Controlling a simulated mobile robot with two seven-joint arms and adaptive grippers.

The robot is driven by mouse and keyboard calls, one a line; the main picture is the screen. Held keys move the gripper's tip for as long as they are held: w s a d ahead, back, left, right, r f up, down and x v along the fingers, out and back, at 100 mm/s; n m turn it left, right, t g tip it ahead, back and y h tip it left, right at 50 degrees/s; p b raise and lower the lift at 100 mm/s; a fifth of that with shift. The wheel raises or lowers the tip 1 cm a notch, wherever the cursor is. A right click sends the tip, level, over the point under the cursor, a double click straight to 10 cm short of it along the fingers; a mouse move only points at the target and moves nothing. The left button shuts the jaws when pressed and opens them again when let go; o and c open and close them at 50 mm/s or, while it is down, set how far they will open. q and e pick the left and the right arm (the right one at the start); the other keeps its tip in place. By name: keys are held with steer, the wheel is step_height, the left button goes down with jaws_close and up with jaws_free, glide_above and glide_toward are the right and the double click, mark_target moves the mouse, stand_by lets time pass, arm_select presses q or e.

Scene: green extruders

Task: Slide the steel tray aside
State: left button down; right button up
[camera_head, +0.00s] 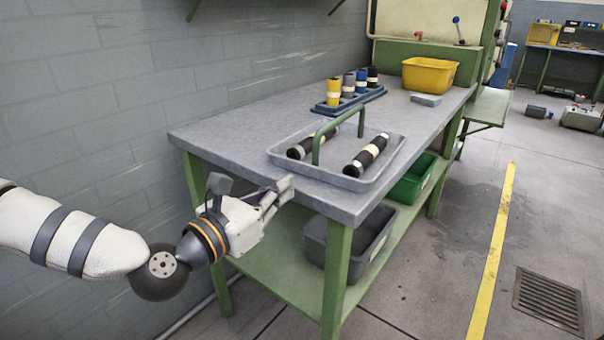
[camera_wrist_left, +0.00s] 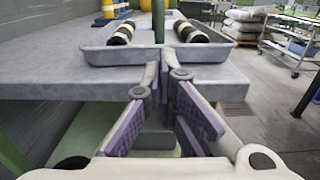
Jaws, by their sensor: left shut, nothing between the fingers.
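The steel tray (camera_head: 376,184) lies on the grey table top near its front end. It has a green arched handle (camera_head: 338,123) and holds two dark rollers with pale bands, one on the left (camera_head: 313,143) and one on the right (camera_head: 366,156). In the left wrist view the tray's near wall (camera_wrist_left: 108,57) is straight ahead. My left gripper (camera_head: 287,186) is shut and empty at the tray's near left side, by the table's front edge. In the wrist view its fingertips (camera_wrist_left: 163,72) overlap the tray's near wall; I cannot tell whether they touch. My right gripper is not in view.
A blue rack (camera_head: 330,107) with several coloured cylinders stands behind the tray. A yellow bin (camera_head: 430,75) and a small grey box (camera_head: 426,99) are farther back. Green (camera_head: 412,180) and dark grey (camera_head: 345,262) bins sit on the lower shelf. A wall borders the left.

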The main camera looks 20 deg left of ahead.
mark_target(312, 169)
arm_select(q)
steer(key=x, duration=0.6)
steer(key=shift+w+d, duration=0.1)
steer(key=shift+w+f, duration=0.2)
steer(key=shift+w, duration=0.1)
steer(key=b+x, duration=0.4)
steer(key=x, duration=0.3)
steer(key=shift+d, duration=0.1)
steer(key=shift+w+r, duration=0.1)
steer(key=shift+r, duration=0.15)
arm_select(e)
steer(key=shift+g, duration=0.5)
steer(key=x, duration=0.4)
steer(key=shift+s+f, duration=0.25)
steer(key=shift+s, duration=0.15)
